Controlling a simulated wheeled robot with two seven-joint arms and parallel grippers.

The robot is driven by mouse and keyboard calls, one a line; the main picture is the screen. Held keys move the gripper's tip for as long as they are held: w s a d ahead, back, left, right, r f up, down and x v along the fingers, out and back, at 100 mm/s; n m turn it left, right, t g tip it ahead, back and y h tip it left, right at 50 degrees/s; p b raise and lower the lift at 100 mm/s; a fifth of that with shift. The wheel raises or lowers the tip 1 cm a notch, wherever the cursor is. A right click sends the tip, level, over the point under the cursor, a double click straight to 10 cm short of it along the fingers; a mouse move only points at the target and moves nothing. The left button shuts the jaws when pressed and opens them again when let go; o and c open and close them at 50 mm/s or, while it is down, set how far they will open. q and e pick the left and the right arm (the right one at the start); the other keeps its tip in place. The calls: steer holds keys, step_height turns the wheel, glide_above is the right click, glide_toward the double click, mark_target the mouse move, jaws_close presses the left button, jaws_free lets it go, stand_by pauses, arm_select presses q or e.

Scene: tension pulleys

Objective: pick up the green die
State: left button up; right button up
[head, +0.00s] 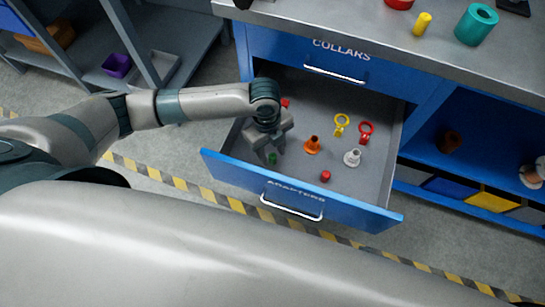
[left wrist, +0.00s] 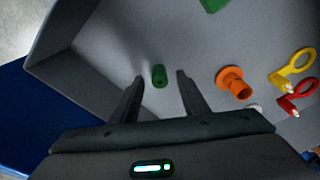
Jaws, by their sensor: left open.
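The green die (head: 272,158) is a small green cylinder-like piece lying in the open drawer marked ADAPTERS, near its left front corner. In the left wrist view the green die (left wrist: 159,75) sits between and a little beyond the fingertips, touching neither. My left gripper (head: 270,152) points down into the drawer over it; its two fingers (left wrist: 158,76) are apart and empty. In the head view the gripper covers part of the drawer around the die. My right gripper is not in view.
The drawer (head: 377,185) also holds an orange flanged piece (head: 312,145), a grey one (head: 352,157), a yellow ring piece (head: 341,124), a red ring piece (head: 366,131) and a red cylinder (head: 325,176). The drawer walls stand close to my gripper. A green thing (left wrist: 214,4) shows at the wrist view's top edge.

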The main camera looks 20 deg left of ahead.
arm_select(q)
steer(key=shift+f, duration=1.1)
steer(key=shift+s, duration=0.1)
jaws_close()
